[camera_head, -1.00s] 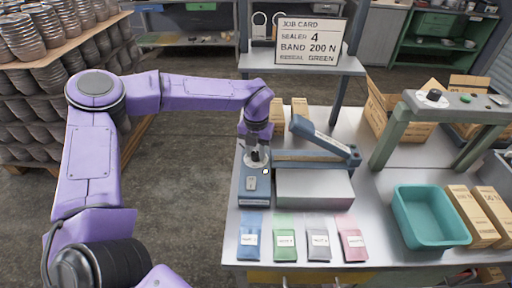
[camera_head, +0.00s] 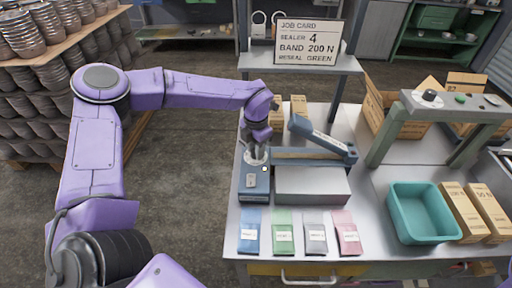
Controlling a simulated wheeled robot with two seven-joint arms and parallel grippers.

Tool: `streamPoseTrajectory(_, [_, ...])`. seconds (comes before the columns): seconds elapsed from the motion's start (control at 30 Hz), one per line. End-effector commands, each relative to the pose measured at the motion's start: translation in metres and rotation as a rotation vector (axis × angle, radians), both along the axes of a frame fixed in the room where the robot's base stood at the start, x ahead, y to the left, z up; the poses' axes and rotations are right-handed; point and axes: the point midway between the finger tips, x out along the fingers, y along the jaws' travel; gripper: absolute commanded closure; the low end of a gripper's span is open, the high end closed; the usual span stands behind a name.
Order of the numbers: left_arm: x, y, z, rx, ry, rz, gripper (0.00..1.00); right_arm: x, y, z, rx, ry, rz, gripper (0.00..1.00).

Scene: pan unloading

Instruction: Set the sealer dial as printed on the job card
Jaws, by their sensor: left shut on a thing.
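The job card (camera_head: 308,43) stands on the shelf above the bench and reads "SEALER 4", "BAND 200 N" and "RESEAL GREEN". The sealer (camera_head: 311,185) stands on the bench, with its blue-grey arm raised and tilted above the grey body. Its blue control box (camera_head: 254,186) is at the left end. My left gripper (camera_head: 256,153) points down and is shut on the round pale sealer dial (camera_head: 255,158) on top of that box. The fingers hide much of the dial, and its setting cannot be read. My right gripper is not in view.
Blue, green, grey and pink packets (camera_head: 283,232) lie in a row along the bench's front edge. A teal bin (camera_head: 420,213) and cartons (camera_head: 462,212) stand at the right. A grey-green frame (camera_head: 452,105) with a knob rises at the right back. Stacked metal pans (camera_head: 50,85) fill the left.

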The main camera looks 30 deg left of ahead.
Motion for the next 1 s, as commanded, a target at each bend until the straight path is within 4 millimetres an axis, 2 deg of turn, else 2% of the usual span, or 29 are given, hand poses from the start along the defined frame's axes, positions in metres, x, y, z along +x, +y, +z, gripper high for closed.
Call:
streamPoseTrajectory(0.33, [-0.003, 0.000, -0.004, 0.001, 0.012, 0.000, 0.97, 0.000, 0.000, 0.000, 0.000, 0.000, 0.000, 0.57])
streamPoseTrajectory(0.37, [-0.003, 0.000, -0.004, 0.001, 0.012, 0.000, 0.60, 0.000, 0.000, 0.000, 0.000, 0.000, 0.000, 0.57])
streamPoseTrajectory(0.4, [-0.003, 0.000, -0.004, 0.000, 0.011, 0.000, 0.47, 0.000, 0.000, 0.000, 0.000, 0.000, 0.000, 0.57])
streamPoseTrajectory(0.43, [-0.003, 0.000, -0.003, 0.000, 0.010, 0.000, 0.41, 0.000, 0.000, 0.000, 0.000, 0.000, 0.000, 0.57])
streamPoseTrajectory(0.77, [0.000, 0.000, 0.003, 0.001, 0.002, -0.001, 0.41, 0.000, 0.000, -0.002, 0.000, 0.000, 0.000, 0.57])
streamPoseTrajectory(0.87, [0.001, 0.000, 0.018, 0.000, -0.003, 0.000, 0.41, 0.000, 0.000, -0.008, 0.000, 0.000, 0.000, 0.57])
streamPoseTrajectory(1.0, [0.000, 0.001, 0.051, 0.000, -0.003, 0.001, 0.41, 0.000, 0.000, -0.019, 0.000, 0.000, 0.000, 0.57])
